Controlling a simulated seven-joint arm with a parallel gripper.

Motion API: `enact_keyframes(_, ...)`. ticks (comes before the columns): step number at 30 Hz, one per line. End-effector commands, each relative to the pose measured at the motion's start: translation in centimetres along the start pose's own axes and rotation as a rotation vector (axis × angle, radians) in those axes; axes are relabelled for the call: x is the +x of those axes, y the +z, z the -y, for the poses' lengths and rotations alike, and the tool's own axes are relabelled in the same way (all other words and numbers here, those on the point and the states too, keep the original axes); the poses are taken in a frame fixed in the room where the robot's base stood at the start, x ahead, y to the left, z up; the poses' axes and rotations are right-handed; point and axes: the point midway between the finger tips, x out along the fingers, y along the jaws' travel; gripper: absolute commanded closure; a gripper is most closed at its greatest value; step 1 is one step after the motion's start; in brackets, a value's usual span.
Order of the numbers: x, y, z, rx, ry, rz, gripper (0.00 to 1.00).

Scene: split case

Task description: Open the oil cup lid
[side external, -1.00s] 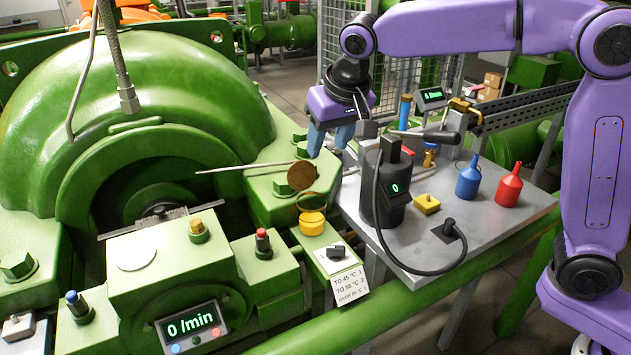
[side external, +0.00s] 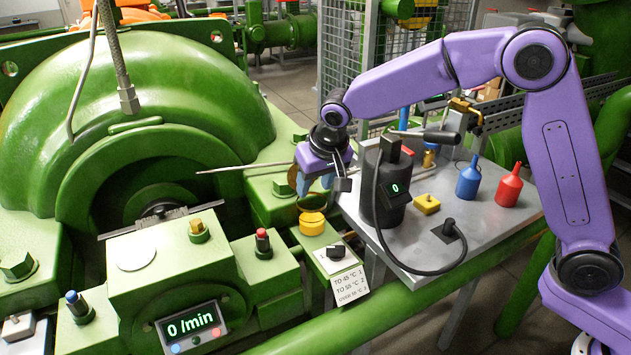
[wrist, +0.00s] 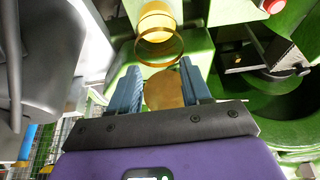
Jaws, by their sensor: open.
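The oil cup has a yellow body (side external: 312,223) with a brass-rimmed, clear-looking top (side external: 311,202), on a green block beside the big green machine. Its round brown-gold lid (side external: 292,178) stands up off the rim at the rim's far side, mostly hidden by my gripper (side external: 314,187) in the side view. In the wrist view the lid (wrist: 163,90) shows between the blue fingers of my gripper (wrist: 160,70), with the ring (wrist: 158,47) and yellow body (wrist: 155,20) beyond. My gripper is open; I cannot tell whether a finger touches the lid.
A thin metal rod (side external: 240,168) reaches out to the left of my gripper.

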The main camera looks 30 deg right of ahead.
Motion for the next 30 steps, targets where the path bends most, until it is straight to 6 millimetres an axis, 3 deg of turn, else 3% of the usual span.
enact_keyframes(4,-0.03,-0.02,0.0,0.0,0.0,0.0,0.56)
enact_keyframes(8,-0.04,-0.02,0.0,0.0,0.0,0.0,0.98)
enact_keyframes(9,-0.04,-0.02,0.0,0.0,0.0,0.0,1.0)
enact_keyframes(30,-0.05,-0.01,0.0,0.0,0.0,0.0,1.0)
